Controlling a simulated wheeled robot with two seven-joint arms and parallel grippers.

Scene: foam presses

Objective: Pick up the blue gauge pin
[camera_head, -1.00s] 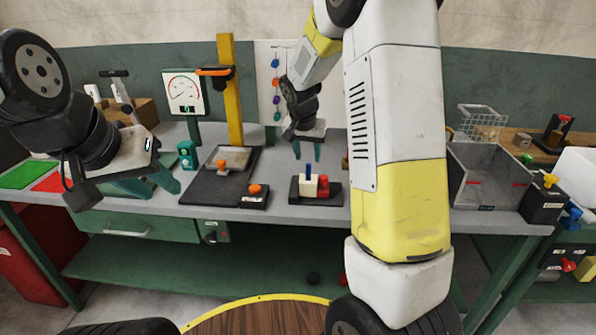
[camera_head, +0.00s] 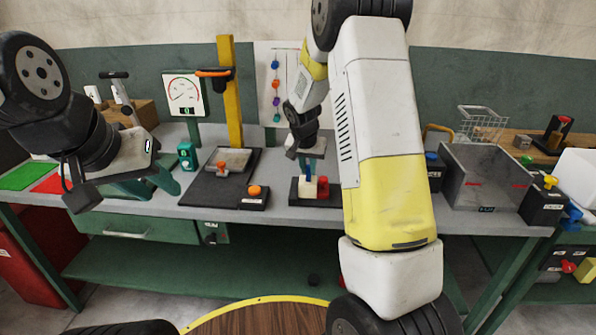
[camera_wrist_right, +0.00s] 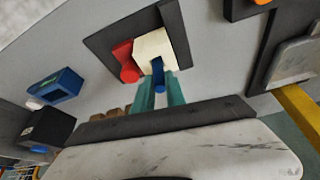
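The blue gauge pin (camera_wrist_right: 158,75) stands in a cream block (camera_wrist_right: 154,50) on a dark base plate (camera_wrist_right: 112,42). It also shows in the head view (camera_head: 308,172), partly hidden by the fingers. My right gripper (camera_wrist_right: 160,92) has come down over the block. Its teal fingers lie close on either side of the pin and look shut on it. The pin still sits in the block. My left gripper (camera_head: 150,186) is open and empty over the left part of the bench.
A red piece (camera_wrist_right: 125,62) stands beside the cream block. A dark fixture plate (camera_head: 212,188) with orange knobs lies to the left. A yellow post (camera_head: 230,95) rises behind it. A grey bin (camera_head: 485,180) stands at the right.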

